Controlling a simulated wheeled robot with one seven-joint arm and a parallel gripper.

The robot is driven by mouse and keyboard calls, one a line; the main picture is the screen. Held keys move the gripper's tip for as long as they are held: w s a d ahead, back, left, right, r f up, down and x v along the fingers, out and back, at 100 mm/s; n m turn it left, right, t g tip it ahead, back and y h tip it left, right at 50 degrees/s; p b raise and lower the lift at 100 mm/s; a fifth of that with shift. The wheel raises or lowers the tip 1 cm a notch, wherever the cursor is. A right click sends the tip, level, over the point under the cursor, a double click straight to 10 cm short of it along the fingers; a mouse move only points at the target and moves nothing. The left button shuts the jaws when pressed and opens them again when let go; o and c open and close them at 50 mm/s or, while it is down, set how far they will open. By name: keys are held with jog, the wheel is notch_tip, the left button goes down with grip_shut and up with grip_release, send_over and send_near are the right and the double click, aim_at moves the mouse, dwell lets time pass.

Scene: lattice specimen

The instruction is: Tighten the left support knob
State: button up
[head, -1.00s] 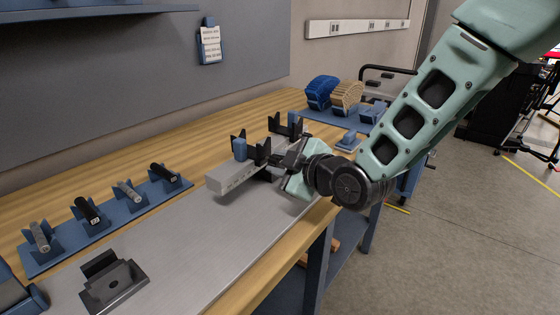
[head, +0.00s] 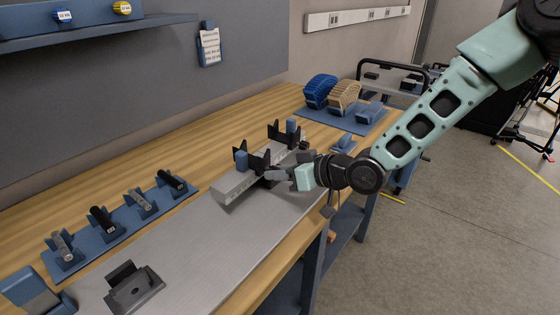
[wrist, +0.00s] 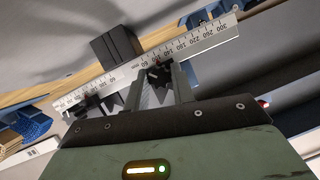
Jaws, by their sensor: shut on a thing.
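The left support (head: 245,163) is a black upright bracket with a blue block on the near end of a grey beam (head: 236,186). My gripper (head: 270,176) is at the front side of the beam, beside the left support. In the wrist view my gripper (wrist: 160,78) has its two fingers close around a small dark part, which appears to be the left support knob (wrist: 158,73). The fingers hide most of it. The beam's number scale (wrist: 200,42) runs just beyond the fingertips.
A blue rack (head: 110,228) with several short cylinders lies at left on the wooden bench. A dark fixture (head: 134,288) sits on the grey plate in front. Blue and tan ridged pieces (head: 320,90) stand on a blue mat at the back. The plate between is clear.

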jog(key=m+p, duration=0.1)
jog(key=m+g+y+p, duration=0.1)
jog(key=p, duration=0.1)
jog(key=shift+w+d+r+m, duration=0.1)
jog(key=shift+r+m, duration=0.05)
jog(key=shift+m, duration=0.15)
jog(key=shift+w+m+g+y+p, duration=0.1)
jog(key=shift+m+g+y+p, duration=0.5)
jog(key=shift+m, duration=0.4)
jog(key=shift+f+m+y+b, duration=0.35)
jog(key=shift+m+y, duration=0.35)
jog(key=shift+m, duration=0.5)
jog(key=shift+m+g+y+b, duration=0.4)
jog(key=shift+m+y+b, duration=0.2)
jog(key=shift+m, duration=0.5)
jog(key=o, duration=1)
